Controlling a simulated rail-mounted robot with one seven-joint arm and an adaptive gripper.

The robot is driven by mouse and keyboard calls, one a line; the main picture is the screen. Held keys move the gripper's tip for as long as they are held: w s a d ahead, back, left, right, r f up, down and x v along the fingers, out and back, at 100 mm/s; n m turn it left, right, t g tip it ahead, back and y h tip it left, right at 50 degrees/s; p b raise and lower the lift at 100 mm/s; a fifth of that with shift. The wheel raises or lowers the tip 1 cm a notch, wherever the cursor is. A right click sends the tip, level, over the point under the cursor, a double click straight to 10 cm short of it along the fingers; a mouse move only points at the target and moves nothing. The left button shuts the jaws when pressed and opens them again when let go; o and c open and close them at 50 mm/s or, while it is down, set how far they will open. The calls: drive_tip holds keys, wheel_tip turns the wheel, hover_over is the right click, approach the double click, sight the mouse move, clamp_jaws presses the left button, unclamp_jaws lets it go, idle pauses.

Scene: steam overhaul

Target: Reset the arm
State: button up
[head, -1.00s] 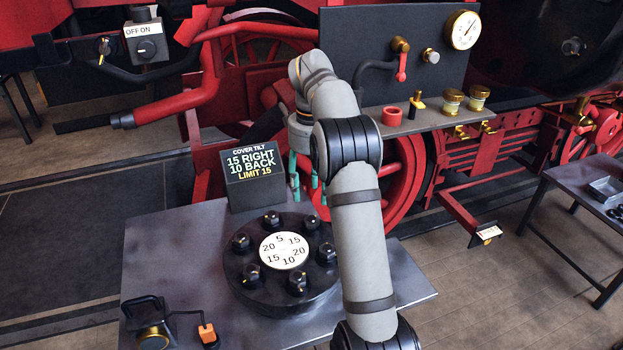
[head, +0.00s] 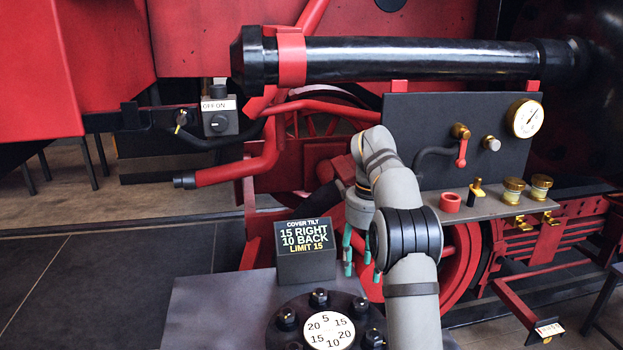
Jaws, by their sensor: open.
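My arm rises from the lower right of the head view and bends over at the top. My gripper (head: 358,262) hangs down with its green fingers apart, open and empty. It is right of the black display box (head: 306,262), which reads "COVER TILT, 15 RIGHT, 10 BACK, LIMIT 15". The gripper is behind the round black cover (head: 287,340) with its several bolts and numbered white dial (head: 328,331). The arm hides part of the red wheel behind it.
A grey table (head: 205,308) carries the cover and box. Behind stands a dark panel with a red-handled valve (head: 461,150) and a gauge (head: 525,118). A shelf below it holds a red ring (head: 450,202) and brass fittings (head: 513,190). A long black cylinder (head: 420,60) runs above.

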sight(361, 301)
wheel_tip(361, 301, down, 11)
drive_tip(key=shift+r, duration=0.15)
idle(0.5)
